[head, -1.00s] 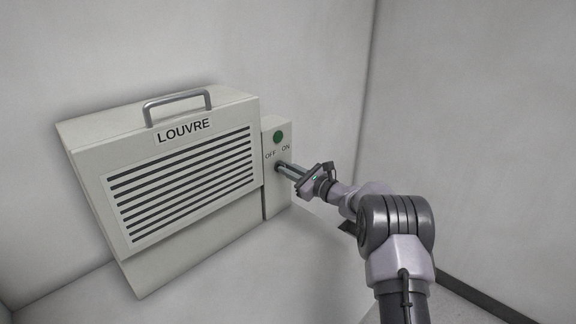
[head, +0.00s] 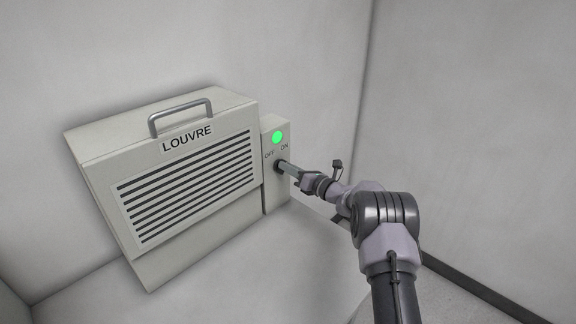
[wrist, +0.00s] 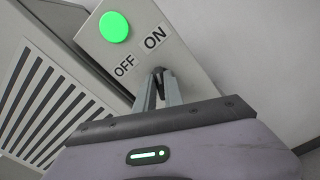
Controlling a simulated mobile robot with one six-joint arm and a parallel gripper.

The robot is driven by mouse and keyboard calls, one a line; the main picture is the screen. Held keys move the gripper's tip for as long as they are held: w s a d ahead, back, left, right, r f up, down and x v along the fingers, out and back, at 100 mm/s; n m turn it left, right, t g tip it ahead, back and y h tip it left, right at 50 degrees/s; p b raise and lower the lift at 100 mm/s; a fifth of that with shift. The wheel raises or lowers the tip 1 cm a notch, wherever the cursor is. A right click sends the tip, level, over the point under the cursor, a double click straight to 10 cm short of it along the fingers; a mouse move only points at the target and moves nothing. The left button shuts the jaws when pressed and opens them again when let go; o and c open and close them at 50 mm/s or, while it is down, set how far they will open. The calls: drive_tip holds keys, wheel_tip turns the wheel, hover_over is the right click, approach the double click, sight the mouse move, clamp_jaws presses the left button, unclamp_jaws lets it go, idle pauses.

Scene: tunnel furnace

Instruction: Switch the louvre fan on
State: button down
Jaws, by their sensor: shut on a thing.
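The louvre fan (head: 110,215) is a pale box with dark slats, a grey top handle and a LOUVRE label, in the left half of the head view. Its switch box (head: 271,200) is joined to its right side, with OFF and ON labels. The round lamp (head: 277,138) above the labels is lit bright green; it also shows in the wrist view (wrist: 114,27). My gripper (head: 280,166) is at the box's front, just below the labels, shut on the switch knob. In the wrist view my gripper's fingers (wrist: 157,86) hide most of the knob.
Plain pale walls (head: 460,120) stand behind and to the right, meeting in a corner. The pale floor (head: 260,275) in front of the fan is clear. A dark strip (head: 470,285) runs along the foot of the right wall.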

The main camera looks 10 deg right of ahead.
drive_tip(key=shift+f+m, duration=0.1)
drive_tip(key=shift+m, duration=0.3)
drive_tip(key=c, duration=1.4)
unclamp_jaws()
drive_tip(key=shift+c, duration=0.2)
drive_tip(key=p+v, duration=0.3)
drive_tip(key=v, duration=1.4)
drive_tip(key=shift+s+d, duration=0.15)
drive_tip(key=shift+s, duration=0.05)
